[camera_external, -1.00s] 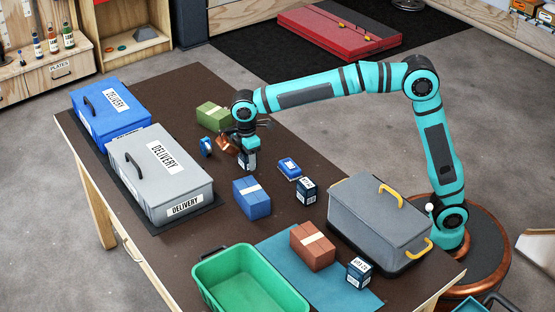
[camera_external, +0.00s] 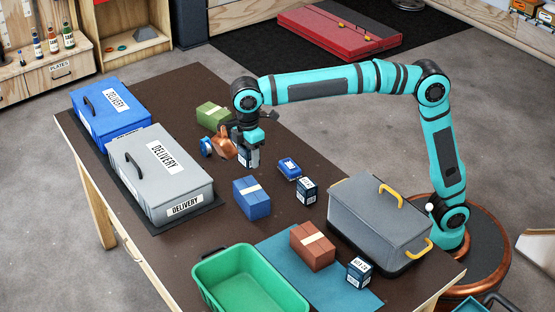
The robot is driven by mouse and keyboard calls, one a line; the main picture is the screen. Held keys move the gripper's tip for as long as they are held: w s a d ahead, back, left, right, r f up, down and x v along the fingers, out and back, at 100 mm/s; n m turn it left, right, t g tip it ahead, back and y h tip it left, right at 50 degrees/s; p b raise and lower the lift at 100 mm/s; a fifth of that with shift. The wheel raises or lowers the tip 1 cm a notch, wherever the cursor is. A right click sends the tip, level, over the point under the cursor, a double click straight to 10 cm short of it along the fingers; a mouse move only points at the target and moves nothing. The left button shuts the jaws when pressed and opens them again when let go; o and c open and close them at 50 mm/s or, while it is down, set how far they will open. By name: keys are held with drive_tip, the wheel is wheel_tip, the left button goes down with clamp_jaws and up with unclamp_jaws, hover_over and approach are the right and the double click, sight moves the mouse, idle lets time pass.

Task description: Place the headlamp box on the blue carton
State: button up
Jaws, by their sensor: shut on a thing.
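My gripper (camera_external: 249,156) points down above the far middle of the table. It is shut on a small dark box with white markings (camera_external: 243,160), which I take for the headlamp box. The fingers cover part of it, and its label is too small to read. I cannot tell how far it is off the table. The blue carton (camera_external: 250,200), with a pale tape band, stands upright on the table just below my gripper in the picture. Its top is bare, and the held box is apart from it.
A copper-brown object (camera_external: 224,144), a blue round item (camera_external: 206,146) and a green carton (camera_external: 212,115) are close left of my gripper. A small blue item (camera_external: 289,168) and another dark box (camera_external: 306,190) stand right. A grey delivery case (camera_external: 165,195) is left.

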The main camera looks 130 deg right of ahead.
sight(251, 190)
drive_tip(key=shift+w+a+r, duration=0.1)
drive_tip(key=shift+w+a, duration=0.1)
drive_tip(key=shift+a, duration=0.25)
drive_tip(key=shift+a+f, duration=0.15)
drive_tip(key=shift+f, duration=4.7)
drive_tip(key=o, duration=1)
drive_tip(key=shift+f, duration=0.15)
wheel_tip(251, 190, up, 12)
drive_tip(key=shift+f, duration=0.1)
drive_tip(key=shift+r, duration=0.25)
